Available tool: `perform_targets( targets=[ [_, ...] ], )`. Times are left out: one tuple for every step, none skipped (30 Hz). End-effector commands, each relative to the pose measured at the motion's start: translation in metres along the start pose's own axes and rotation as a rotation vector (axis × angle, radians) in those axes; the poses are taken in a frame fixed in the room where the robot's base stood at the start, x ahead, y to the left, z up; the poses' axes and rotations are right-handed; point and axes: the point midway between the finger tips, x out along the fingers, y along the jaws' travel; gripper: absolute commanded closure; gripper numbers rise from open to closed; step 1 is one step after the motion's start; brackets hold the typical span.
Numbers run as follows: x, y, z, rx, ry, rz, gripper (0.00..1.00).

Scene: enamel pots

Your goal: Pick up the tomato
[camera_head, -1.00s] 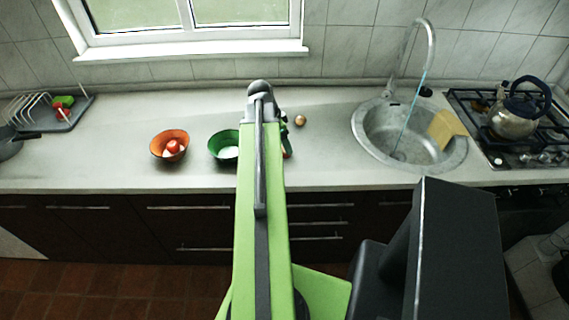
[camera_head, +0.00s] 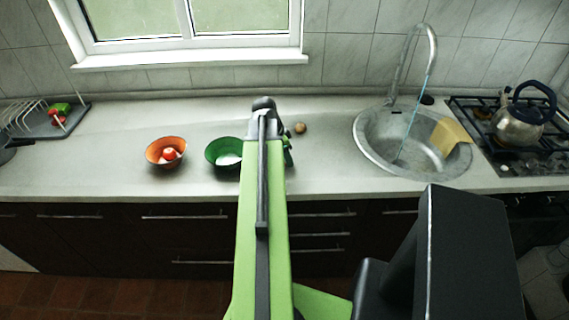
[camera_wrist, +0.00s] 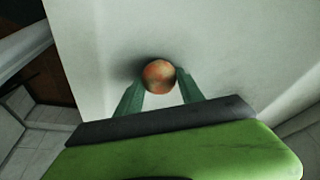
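A round, mottled red-orange tomato (camera_wrist: 159,76) shows in the wrist view against the pale countertop, with a dark shadow to its left. My gripper (camera_wrist: 158,80) has its two green fingers apart, one on each side of the tomato. The right fingertip looks very close to it or touching; a small gap seems to show on the left. In the head view my gripper (camera_head: 288,151) is low over the counter, right of the green bowl.
A green bowl (camera_head: 214,158) with something white inside stands just left of my arm. An orange bowl (camera_head: 152,158) holds a red round item (camera_head: 169,153). A small brownish round item (camera_head: 300,128) lies behind my gripper. The sink (camera_head: 361,150) is to the right.

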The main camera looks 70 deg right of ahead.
Motion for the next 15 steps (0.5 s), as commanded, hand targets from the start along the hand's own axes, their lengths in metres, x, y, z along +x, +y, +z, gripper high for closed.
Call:
perform_targets(
  targets=[
    [0.0,0.0,0.0001,0.0,0.0,0.0,0.72],
    [0.0,0.0,0.0002,0.0,0.0,0.0,0.76],
    [0.0,-0.0001,0.0002,0.0,0.0,0.0,0.81],
    [0.0,-0.0001,0.0002,0.0,0.0,0.0,0.85],
    [0.0,-0.0001,0.0002,0.0,0.0,0.0,0.89],
    [0.0,-0.0001,0.0003,0.0,0.0,0.0,0.94],
    [0.0,-0.0001,0.0003,0.0,0.0,0.0,0.97],
    [-0.0001,-0.0001,0.0003,-0.001,0.0,0.0,0.97],
    [-0.0001,-0.0001,0.0003,-0.001,0.0,0.0,0.97],
    [-0.0001,-0.0001,0.0004,-0.001,0.0,0.0,0.97],
    [-0.0001,-0.0001,0.0004,-0.001,0.0,0.0,0.97],
    [-0.0001,-0.0001,0.0004,-0.001,0.0,0.0,0.97],
    [-0.0003,-0.0002,0.0004,-0.001,0.0,0.0,0.97],
    [-0.0008,-0.0002,0.0003,-0.001,0.0,0.0,0.97],
    [-0.002,-0.0003,0.0001,-0.001,0.0,0.0,0.97]
  ],
)
